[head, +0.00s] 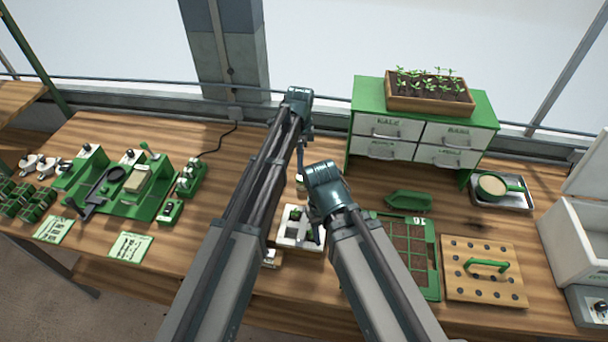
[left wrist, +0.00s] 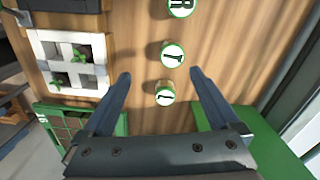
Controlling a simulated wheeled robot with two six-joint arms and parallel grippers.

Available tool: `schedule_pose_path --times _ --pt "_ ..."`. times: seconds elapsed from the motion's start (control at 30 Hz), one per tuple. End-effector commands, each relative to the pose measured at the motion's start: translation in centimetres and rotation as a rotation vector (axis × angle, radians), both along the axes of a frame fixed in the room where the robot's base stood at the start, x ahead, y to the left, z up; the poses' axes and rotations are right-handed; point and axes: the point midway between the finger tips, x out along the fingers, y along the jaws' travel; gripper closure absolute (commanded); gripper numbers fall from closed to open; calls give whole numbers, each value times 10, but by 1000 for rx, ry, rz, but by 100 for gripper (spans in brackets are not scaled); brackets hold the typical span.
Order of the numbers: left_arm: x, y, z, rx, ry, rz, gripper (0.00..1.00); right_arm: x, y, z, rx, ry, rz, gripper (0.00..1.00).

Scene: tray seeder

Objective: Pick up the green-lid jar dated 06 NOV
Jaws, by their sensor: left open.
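Three small round jars with white-topped, green-rimmed lids stand in a row in the left wrist view: a top jar (left wrist: 181,7) cut by the frame edge, a middle jar (left wrist: 172,54) and a lower jar (left wrist: 165,94). Their lids bear dark letters; I cannot read any date, so I cannot tell which is 06 NOV. My left gripper (left wrist: 160,73) is open, its fingers to either side of the middle and lower jars, apart from both. In the head view my arms hide most of the jars. My right gripper (head: 309,226) is mostly hidden behind its wrist, near the white cell tray.
The white cell tray (left wrist: 41,48) holds seedlings. A green-topped drawer cabinet (head: 364,94) carries a planter (head: 430,106). A green seed tray (head: 433,282) and a wooden board with holes (head: 511,255) lie at the right.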

Motion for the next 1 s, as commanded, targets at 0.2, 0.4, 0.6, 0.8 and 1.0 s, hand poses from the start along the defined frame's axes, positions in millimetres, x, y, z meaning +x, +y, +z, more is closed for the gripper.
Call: schedule_pose_path --times 0.2,0.4,0.6,0.8,1.0 --pt "23 -2 3 -8 -2 -108 5 0 0 3 0 0 1 50" --pt "22 -2 -2 -8 -2 -110 5 0 0 -2 0 0 0 50" --pt "22 -2 -23 -8 -2 -109 5 0 0 -23 0 0 0 50" --pt "22 -2 -53 -7 -2 -108 5 0 0 -53 0 0 -2 50" --pt "22 -3 -79 -7 -2 -108 5 0 0 -79 0 0 -2 50"
